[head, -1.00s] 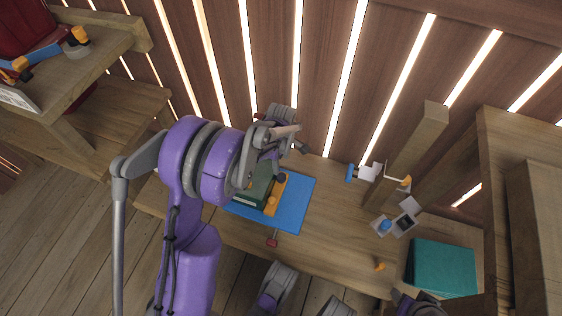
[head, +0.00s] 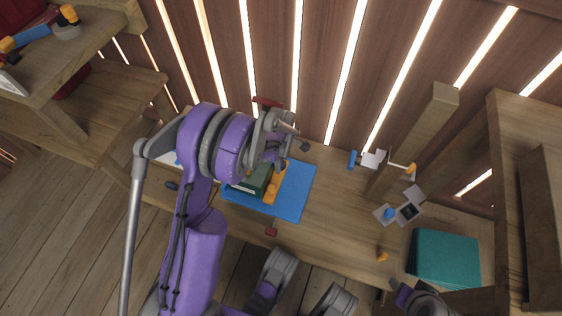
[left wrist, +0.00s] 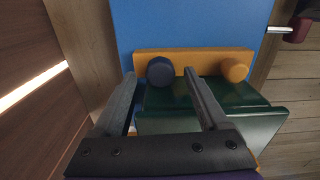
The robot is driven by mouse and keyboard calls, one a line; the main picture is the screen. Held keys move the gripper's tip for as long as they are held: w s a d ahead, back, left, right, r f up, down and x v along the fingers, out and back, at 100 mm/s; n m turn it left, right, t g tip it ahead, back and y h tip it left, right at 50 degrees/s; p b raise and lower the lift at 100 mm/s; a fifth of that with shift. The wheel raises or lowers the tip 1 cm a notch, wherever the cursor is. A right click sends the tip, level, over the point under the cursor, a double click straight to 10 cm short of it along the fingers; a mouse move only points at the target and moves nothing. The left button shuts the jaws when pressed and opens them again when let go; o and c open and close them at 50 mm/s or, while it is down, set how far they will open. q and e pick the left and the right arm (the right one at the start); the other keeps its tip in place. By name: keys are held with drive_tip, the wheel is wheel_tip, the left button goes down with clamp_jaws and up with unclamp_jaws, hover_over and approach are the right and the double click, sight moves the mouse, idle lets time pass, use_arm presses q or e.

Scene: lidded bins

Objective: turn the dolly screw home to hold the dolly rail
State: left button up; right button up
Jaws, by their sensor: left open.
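The orange rail (head: 270,190) lies along the green block (head: 250,183) on a blue mat (head: 293,195). In the left wrist view the orange rail (left wrist: 205,58) carries a dark blue round screw head (left wrist: 160,71) and an orange knob (left wrist: 235,69) to its right. I cannot tell by name which one is the dolly screw. My left gripper (left wrist: 160,76) is open, its fingertips on either side of the dark blue head in the picture. Contact is not clear. In the head view the left gripper (head: 279,150) hangs above the far end of the block, its fingertips partly hidden.
A red-handled tool (head: 271,232) lies by the mat's near edge. To the right are a wooden post (head: 415,135), small grey pieces (head: 407,211), an orange piece (head: 382,255) and a teal box (head: 445,258). A shelf (head: 85,70) stands at the left.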

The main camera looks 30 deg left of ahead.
use_arm(q)
drive_tip(key=shift+f, duration=0.4)
clamp_jaws()
drive_tip(key=shift+m+p, duration=0.45)
drive_tip(key=shift+m, duration=1.15)
unclamp_jaws()
wheel_tip(320, 180, up, 11)
drive_tip(key=p, duration=0.3)
